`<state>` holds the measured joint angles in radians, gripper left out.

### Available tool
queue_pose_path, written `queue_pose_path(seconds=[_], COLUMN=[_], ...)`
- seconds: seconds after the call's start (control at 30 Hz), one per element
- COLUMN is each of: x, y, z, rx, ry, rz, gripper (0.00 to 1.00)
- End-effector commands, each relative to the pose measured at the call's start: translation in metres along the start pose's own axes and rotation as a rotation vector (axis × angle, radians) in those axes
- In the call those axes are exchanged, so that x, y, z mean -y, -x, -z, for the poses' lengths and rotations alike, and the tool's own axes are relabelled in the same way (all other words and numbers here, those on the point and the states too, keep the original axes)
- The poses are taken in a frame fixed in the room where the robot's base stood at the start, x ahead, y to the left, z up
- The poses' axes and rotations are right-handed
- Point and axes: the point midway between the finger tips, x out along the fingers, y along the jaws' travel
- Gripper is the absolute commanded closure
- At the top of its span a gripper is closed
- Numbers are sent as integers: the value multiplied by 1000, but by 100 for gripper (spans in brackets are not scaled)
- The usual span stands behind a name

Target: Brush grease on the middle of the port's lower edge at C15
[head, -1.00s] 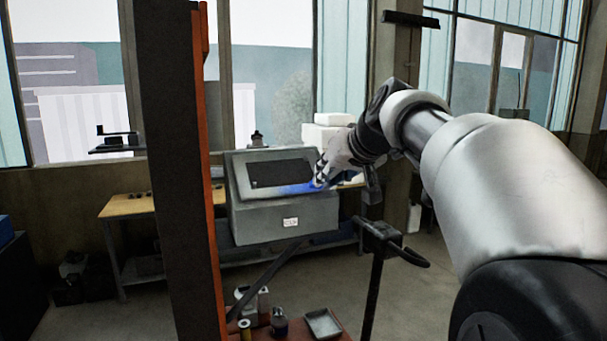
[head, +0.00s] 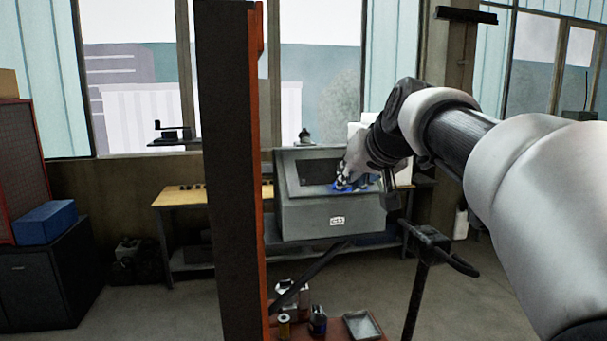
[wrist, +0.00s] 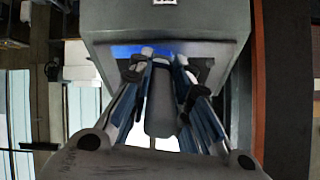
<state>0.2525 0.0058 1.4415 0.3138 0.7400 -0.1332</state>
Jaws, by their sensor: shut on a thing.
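The grey housing (head: 330,220) carries a small white label (head: 337,221) that looks like C15. Its dark port (head: 312,172) is in the sloped upper face. A blue patch lies along the port's lower edge and shows in the wrist view (wrist: 128,50). My gripper (head: 345,182) is in front of the right half of the port and hides part of it. In the wrist view my gripper (wrist: 160,70) is shut on a grey handle (wrist: 160,115), taken to be the brush. Its tip is near the blue patch; contact cannot be told.
A dark post with an orange edge (head: 230,180) stands left of the housing. A dark stand (head: 425,250) stands to the right. Below, a red surface holds a metal tray (head: 362,325) and small containers (head: 318,319). A workbench (head: 180,196) is behind.

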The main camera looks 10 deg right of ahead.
Motion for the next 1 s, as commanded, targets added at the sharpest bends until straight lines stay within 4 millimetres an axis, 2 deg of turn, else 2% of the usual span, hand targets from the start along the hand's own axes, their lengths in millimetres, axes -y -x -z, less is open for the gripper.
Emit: queue_pose_path(seconds=[0.2, 0.43, 0.73, 1.0], x=[19, 26, 50, 59], y=[1, 1, 1, 0], z=[-4, -6, -12, -14], rx=[2, 0, 0, 0], ry=[1, 1, 2, 0], rz=[3, 2, 3, 2], gripper=[100, 100, 100, 100])
